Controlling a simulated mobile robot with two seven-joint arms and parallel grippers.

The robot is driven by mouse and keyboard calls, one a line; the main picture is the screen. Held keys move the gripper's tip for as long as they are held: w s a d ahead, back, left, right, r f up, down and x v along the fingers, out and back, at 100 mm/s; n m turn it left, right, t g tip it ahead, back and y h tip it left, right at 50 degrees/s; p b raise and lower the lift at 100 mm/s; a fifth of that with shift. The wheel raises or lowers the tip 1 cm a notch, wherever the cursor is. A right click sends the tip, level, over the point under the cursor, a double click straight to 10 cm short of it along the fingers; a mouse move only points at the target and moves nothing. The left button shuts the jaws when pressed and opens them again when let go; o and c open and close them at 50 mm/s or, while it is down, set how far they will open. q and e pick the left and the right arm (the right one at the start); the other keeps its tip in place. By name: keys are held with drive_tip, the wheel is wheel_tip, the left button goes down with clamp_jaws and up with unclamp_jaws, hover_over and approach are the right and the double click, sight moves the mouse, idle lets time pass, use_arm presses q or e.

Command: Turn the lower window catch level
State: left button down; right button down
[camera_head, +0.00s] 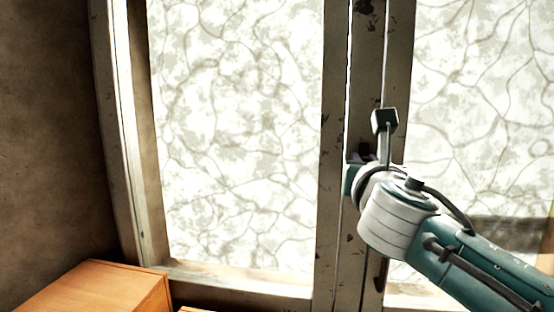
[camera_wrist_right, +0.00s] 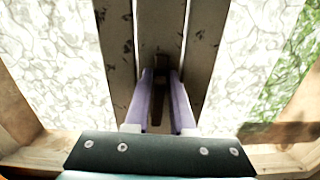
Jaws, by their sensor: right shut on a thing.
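A dark brown window catch (camera_wrist_right: 157,90) sits on the pale, chipped window post, between the two purple fingers of my right gripper (camera_wrist_right: 161,78). The gripper is shut on it. In the wrist view the catch runs along the post. In the head view my right gripper (camera_head: 355,158) is at the central post, and my wrist hides most of the catch. Lower on that post a narrow dark piece (camera_head: 381,272) hangs upright, partly behind my arm; I cannot tell what it is. My left gripper is not in view.
The window's central post (camera_head: 333,110) stands between two bright, vein-patterned panes (camera_head: 240,120). An orange-brown wooden box or cabinet (camera_head: 95,285) stands at the lower left. A brown wall (camera_head: 45,120) is on the left.

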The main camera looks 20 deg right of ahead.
drive_tip(key=m+b, duration=0.3)
drive_tip(key=m, duration=0.2)
drive_tip(key=s+d+f+m+b, duration=0.1)
drive_tip(key=m+b, duration=0.1)
drive_tip(key=m, duration=0.4)
drive_tip(key=d+f+m+b, duration=0.1)
drive_tip(key=m+b, duration=0.2)
drive_tip(key=m, duration=0.3)
drive_tip(key=shift+s+f+b, duration=0.15)
drive_tip(key=shift+f+b, duration=0.1)
drive_tip(key=shift+b, duration=0.05)
drive_tip(key=shift+m, duration=0.3)
drive_tip(key=c, duration=0.8)
unclamp_jaws()
drive_tip(key=shift+c, duration=0.2)
drive_tip(key=shift+f, duration=0.1)
drive_tip(key=b+v, duration=0.3)
drive_tip(key=v, duration=0.7)
drive_tip(key=shift+b, duration=0.35)
